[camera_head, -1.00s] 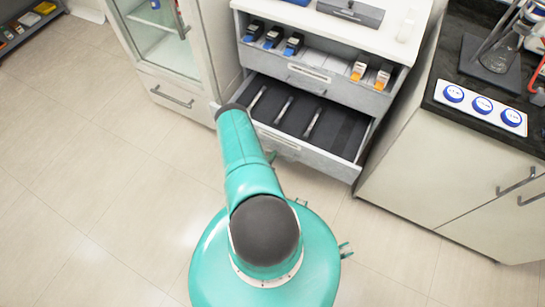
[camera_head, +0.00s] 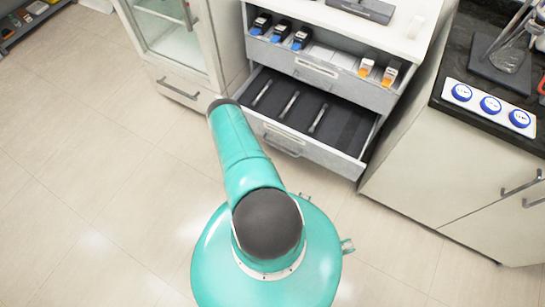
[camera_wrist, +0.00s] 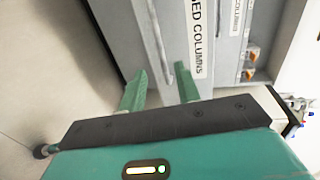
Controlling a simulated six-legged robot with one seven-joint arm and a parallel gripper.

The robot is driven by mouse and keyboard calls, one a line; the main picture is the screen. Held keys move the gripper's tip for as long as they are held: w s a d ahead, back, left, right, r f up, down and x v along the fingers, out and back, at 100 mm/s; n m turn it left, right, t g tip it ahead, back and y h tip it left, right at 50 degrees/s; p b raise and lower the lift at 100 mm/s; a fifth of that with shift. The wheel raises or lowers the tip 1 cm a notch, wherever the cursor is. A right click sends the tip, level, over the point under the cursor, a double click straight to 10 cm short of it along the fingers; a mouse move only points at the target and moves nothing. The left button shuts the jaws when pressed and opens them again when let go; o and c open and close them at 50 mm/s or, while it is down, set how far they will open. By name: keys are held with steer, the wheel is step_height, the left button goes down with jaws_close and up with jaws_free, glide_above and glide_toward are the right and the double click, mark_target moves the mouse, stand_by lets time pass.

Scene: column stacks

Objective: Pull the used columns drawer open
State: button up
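The used columns drawer (camera_head: 326,158) is the lower drawer of the white cabinet and stands pulled out. Its dark insert (camera_head: 340,126) shows, with a few thin light strips on it. Its bar handle (camera_head: 283,148) is on the front, below a label. The wrist view shows the drawer front sideways, with the label (camera_wrist: 201,35), partly cut off, and the handle (camera_wrist: 156,35). My gripper (camera_wrist: 161,72) is open, its two green fingers apart, with the handle between them in the picture. I cannot tell whether they reach around it. In the head view my arm hides the gripper.
A shallower upper drawer (camera_head: 300,66) holds blue and orange cartridges. A glass-door cabinet (camera_head: 172,45) stands to the left. A bench (camera_head: 425,150) with a panel of blue round buttons (camera_head: 490,104) stands to the right.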

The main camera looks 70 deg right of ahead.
steer(key=v, duration=0.4)
stand_by(0.5)
